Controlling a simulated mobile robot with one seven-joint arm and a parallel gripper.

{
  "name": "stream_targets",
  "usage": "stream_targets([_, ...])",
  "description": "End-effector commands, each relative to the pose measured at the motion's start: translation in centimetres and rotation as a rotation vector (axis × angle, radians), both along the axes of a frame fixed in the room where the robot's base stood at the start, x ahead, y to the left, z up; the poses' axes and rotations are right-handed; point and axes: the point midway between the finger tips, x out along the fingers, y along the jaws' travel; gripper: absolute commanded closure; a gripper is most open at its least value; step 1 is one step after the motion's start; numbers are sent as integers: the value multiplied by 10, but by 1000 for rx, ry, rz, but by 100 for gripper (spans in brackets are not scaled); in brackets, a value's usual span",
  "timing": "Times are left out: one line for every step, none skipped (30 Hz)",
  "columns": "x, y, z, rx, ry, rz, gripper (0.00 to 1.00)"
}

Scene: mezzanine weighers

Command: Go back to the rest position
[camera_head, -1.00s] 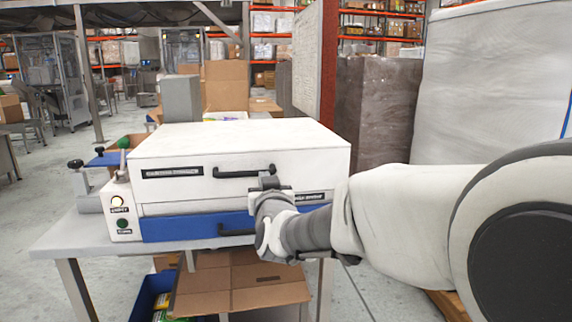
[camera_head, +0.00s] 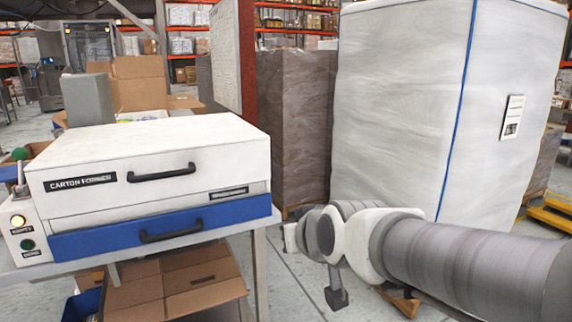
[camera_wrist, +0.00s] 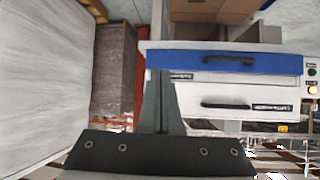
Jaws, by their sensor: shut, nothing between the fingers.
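The carton former (camera_head: 150,155) is a white box with a blue lower drawer (camera_head: 170,232), standing on a grey table at the left in the head view. It has two black handles, and its lid and drawer look shut. My gripper (camera_head: 290,237) is in free air to the right of the machine, apart from its handles. In the wrist view my gripper (camera_wrist: 161,90) has its two fingers together with nothing between them. The machine appears upside down there, with its blue drawer (camera_wrist: 225,62) at the upper right.
A tall white wrapped pallet (camera_head: 400,110) and a grey wrapped stack (camera_head: 305,120) stand behind my arm. Open cardboard boxes (camera_head: 180,285) lie under the table. A yellow pallet jack (camera_head: 550,215) is at the far right. Floor between table and pallets is clear.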

Motion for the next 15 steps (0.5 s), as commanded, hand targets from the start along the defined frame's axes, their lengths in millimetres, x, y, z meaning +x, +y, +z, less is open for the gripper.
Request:
stream_targets([-19, -23, -3, -15, 50, -35, 100])
stream_targets([-30, -34, -7, -25, 84, -53, 100])
stream_targets([-46, -49, -13, -38, 131, -79, 100])
stream_targets([-58, -59, -16, -46, 164, -97, 100])
stream_targets([-70, -68, -20, -55, 196, -116, 100])
stream_targets([-86, -80, -25, -62, 240, -142, 100])
stream_targets([-97, -88, -29, -69, 271, -160, 100])
stream_targets([-109, -96, -33, -75, 301, -180, 100])
stream_targets([-124, -106, -38, -81, 340, -205, 100])
stream_targets([-136, -113, -41, -86, 368, -225, 100])
stream_targets([-147, -119, -45, -91, 396, -244, 100])
stream_targets([-162, -126, -49, -94, 433, -270, 100])
stream_targets([-174, -132, -53, -99, 460, -290, 100])
stream_targets([-181, -135, -49, -101, 480, -301, 100])
stream_targets([-177, -133, -31, -102, 477, -292, 100])
